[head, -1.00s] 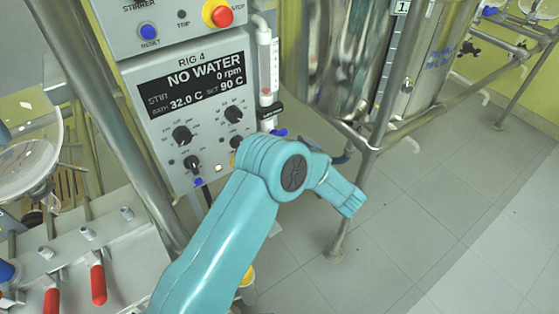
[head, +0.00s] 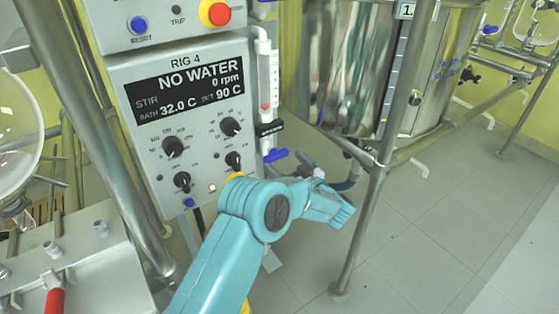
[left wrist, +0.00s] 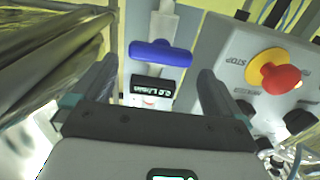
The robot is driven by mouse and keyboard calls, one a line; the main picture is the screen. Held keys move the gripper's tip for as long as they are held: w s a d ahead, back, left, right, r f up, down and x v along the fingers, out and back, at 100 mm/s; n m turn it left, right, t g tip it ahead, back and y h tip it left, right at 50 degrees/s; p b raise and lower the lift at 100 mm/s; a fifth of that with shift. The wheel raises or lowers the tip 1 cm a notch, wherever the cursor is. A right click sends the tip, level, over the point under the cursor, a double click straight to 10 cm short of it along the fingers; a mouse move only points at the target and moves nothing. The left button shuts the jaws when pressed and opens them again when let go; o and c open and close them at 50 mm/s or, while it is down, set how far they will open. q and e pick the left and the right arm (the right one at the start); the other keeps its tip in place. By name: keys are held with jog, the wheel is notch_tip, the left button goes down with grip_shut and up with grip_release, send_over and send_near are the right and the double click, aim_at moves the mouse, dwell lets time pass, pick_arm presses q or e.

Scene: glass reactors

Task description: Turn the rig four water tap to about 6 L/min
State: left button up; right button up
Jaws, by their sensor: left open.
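The rig four water tap is a blue bar handle (head: 275,155) under a clear flow tube (head: 265,75) at the right side of the rig's panel. In the left wrist view the blue handle (left wrist: 160,53) lies crosswise ahead, with a small black readout (left wrist: 152,86) that seems to read 0.0 L/min. My left gripper (left wrist: 157,72) is open, its two fingers on either side of the readout, with nothing between them seen gripped. In the head view my left gripper (head: 306,166) is just right of the handle, partly hidden by my wrist. My right gripper is not in view.
The rig 4 panel (head: 190,105) reads NO WATER, 0 rpm, bath 32.0 C, set 90 C. A red stop button (head: 217,13) sits above. A steel frame post (head: 372,215) and shiny vessel (head: 345,65) stand to the right. Clear floor lies further right.

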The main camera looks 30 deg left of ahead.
aim_at(279, 157)
pick_arm(q)
jog(key=shift+x, duration=2)
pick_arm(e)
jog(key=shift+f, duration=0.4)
pick_arm(q)
jog(key=c, duration=0.8)
